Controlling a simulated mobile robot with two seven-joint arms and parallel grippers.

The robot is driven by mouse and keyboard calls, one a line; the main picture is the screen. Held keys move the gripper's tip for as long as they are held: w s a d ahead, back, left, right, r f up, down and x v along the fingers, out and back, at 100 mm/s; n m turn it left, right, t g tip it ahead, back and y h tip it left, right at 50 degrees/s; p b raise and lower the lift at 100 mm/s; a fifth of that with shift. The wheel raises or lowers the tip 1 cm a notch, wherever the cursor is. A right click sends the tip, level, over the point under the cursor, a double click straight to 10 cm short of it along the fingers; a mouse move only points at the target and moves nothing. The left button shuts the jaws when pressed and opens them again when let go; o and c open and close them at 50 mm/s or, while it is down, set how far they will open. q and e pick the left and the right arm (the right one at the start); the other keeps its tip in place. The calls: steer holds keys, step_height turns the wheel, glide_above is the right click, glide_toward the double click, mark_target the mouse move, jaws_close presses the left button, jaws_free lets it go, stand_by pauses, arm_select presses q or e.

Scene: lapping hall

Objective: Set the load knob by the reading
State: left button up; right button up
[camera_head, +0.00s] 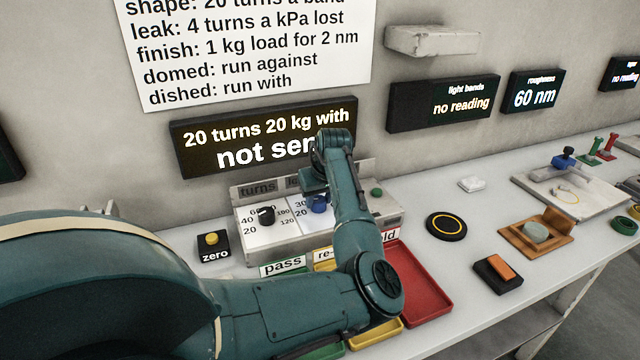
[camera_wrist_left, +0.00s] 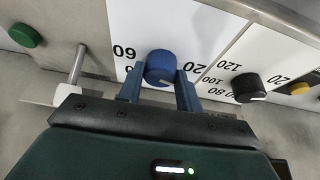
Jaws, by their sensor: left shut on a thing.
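The blue load knob (camera_head: 319,205) sits on the control box at the wall, to the right of the black turns knob (camera_head: 266,216). My left gripper (camera_head: 316,190) reaches it from above and is shut on it, largely hidden behind its own wrist. In the left wrist view the blue knob (camera_wrist_left: 160,67) is between the two blue fingers (camera_wrist_left: 160,84), with scale numbers around it. Its pointer is not clear. The wall display (camera_head: 265,138) reads "20 turns 20 kg with", and below it "not sen", cut off by my arm. The roughness display (camera_head: 534,91) reads 60 nm. My right gripper is not in view.
A green button (camera_head: 377,192) is on the box's right end; a yellow zero button (camera_head: 211,239) stands left. The red tray (camera_head: 420,290) lies in front, partly behind my arm. A black round pad (camera_head: 446,226) and a wooden holder (camera_head: 530,240) stand further right.

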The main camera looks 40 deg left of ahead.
arm_select(q)
steer(key=shift+s+r+m+p, duration=0.15)
steer(key=shift+r+m+p, duration=0.35)
steer(key=shift+p, duration=0.25)
steer(key=shift+f+m+t+p, duration=0.1)
steer(key=shift+m+t+p, duration=0.25)
steer(key=shift+p, duration=0.4)
steer(key=m+p, duration=0.1)
steer(key=p, duration=0.1)
steer(key=m+h+p, duration=0.1)
steer(key=m+p, duration=0.1)
steer(key=p, duration=0.1)
steer(key=shift+a+f+t, duration=0.15)
steer(key=shift+f+t, duration=0.05)
steer(key=shift+t, duration=0.15)
steer(key=shift+f+m+h+p, duration=0.15)
steer(key=shift+m+h+p, duration=0.15)
steer(key=shift+m+p, duration=0.25)
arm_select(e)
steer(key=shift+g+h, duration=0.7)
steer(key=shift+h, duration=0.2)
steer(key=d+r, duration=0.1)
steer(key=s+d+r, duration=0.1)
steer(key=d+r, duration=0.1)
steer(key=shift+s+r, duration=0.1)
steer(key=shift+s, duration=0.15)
arm_select(q)
steer(key=o, duration=1)
steer(key=shift+t, duration=0.3)
